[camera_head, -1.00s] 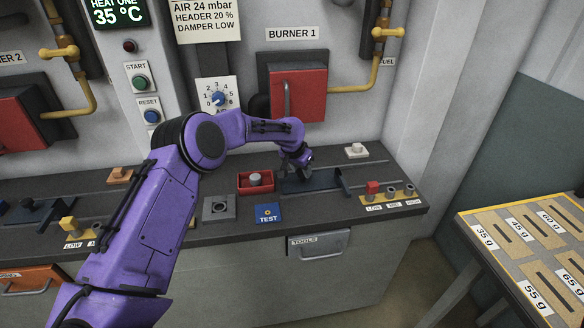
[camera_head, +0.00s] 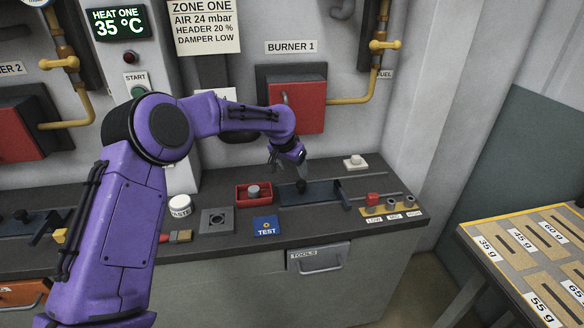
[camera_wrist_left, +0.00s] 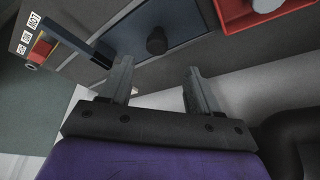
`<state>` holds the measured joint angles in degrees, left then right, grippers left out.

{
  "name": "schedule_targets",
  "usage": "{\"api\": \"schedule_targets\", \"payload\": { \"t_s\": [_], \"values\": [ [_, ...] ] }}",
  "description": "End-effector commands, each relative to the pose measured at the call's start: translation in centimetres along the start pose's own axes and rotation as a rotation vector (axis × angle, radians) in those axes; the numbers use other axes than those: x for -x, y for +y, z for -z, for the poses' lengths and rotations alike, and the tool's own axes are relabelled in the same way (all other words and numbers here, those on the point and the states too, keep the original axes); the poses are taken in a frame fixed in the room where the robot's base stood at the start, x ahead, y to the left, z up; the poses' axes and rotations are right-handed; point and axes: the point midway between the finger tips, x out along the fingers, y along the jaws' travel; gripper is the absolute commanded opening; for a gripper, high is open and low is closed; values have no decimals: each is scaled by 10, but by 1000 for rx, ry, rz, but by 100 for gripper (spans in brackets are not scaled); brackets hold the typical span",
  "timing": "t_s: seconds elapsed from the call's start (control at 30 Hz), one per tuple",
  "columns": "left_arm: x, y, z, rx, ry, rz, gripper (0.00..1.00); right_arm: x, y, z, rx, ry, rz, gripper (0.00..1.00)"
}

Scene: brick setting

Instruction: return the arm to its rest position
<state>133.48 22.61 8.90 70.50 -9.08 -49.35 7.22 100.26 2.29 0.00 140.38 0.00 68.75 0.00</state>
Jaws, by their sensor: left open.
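My purple left arm comes in from the left of the head view, and its gripper (camera_head: 287,160) hangs above the counter near the dark blue slide plate. In the left wrist view the gripper (camera_wrist_left: 158,88) has its two fingers well apart with nothing between them. The blue plate (camera_head: 280,194) with its black knob (camera_head: 301,186) lies below the gripper. The knob also shows in the wrist view (camera_wrist_left: 156,41), beyond the fingertips and apart from them. My right gripper is in neither view.
A red tray (camera_head: 241,199) holds a grey knob. A blue TEST card (camera_head: 266,226), a grey socket block (camera_head: 216,221), a paste jar (camera_head: 180,206) and a brush (camera_head: 178,237) are on the counter. The burner's red door (camera_head: 297,107) is behind the gripper. A slotted weight table (camera_head: 473,231) stands right.

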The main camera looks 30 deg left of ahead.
Motion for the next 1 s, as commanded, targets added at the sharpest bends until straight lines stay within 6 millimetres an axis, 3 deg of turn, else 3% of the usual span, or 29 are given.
{"api": "schedule_targets", "payload": {
  "t_s": [0.2, 0.67, 0.77, 1.0],
  "values": [
    [23, -1, 0, 2, 0, 0, 62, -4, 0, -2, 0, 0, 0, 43],
    [24, -1, 0, 1, -1, 0, 62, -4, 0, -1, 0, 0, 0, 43],
    [34, -1, 4, 1, 0, 0, 62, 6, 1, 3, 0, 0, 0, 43],
    [80, -1, 23, 1, -1, 0, 62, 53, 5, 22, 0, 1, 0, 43]
  ]
}}
